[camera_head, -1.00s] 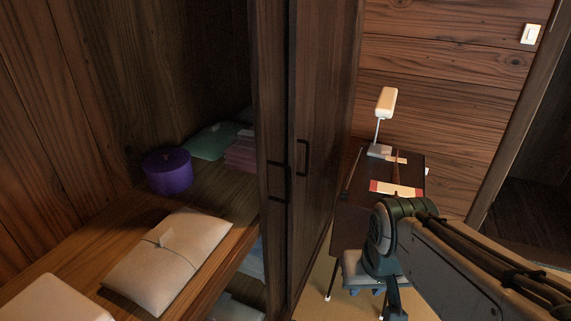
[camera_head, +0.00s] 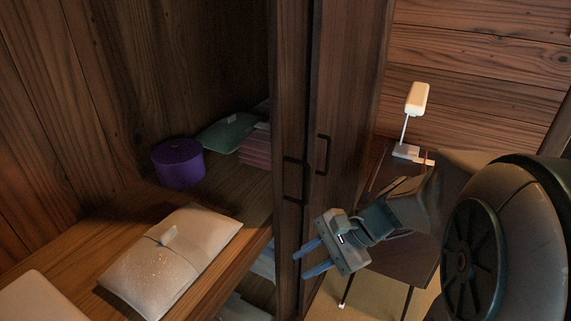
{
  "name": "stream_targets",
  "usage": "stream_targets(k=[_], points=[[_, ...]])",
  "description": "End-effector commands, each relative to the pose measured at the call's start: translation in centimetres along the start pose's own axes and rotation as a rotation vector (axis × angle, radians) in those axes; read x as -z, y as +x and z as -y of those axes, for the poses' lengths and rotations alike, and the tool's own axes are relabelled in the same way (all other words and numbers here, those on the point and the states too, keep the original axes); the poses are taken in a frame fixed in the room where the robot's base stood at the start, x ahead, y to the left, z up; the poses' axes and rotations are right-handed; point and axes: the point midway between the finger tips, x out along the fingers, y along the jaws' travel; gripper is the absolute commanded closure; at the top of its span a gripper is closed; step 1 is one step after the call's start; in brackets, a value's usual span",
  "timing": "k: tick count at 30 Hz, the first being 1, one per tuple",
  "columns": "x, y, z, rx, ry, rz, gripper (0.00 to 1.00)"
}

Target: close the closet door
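The closet is open on its left side, showing a wooden shelf (camera_head: 225,215). Two dark wooden sliding door panels stand at the right: a near, narrow-looking one (camera_head: 291,90) with a black handle (camera_head: 294,179), and one (camera_head: 345,90) to its right with another black handle (camera_head: 322,154). My gripper (camera_head: 299,266) is in front of the lower part of the panels, below both handles. Its two blue fingers are apart and point left, with nothing visible between them. I cannot tell whether a finger touches a panel.
On the shelf are a purple round box (camera_head: 178,164), a white wrapped packet (camera_head: 170,262), a green cushion-like item (camera_head: 225,133) and folded pink cloths (camera_head: 255,148). A dark desk (camera_head: 405,255) with a white lamp (camera_head: 416,99) stands right, partly behind my arm.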

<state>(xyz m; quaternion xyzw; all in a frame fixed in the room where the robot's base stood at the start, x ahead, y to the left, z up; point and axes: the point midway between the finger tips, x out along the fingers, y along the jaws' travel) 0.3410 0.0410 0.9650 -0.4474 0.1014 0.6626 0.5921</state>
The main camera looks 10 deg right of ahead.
Motion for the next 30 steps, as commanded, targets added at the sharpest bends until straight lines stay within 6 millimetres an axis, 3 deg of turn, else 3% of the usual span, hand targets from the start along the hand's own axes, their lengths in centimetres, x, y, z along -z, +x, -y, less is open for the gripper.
stream_targets(k=[2,7,12,15,20,30], points=[[2.4,0.2,1.7,0.15,0.205,0.109,0.72],[7.4,-2.6,5.6,0.48,0.546,0.327,0.72],[12.2,-6.2,7.2,0.731,0.74,0.479,0.72],[13.9,-7.7,7.5,0.818,0.792,0.528,0.72],[14.7,-8.2,8.1,0.865,0.816,0.556,0.72],[13.8,-4.7,13.4,0.859,0.814,0.556,0.72]])
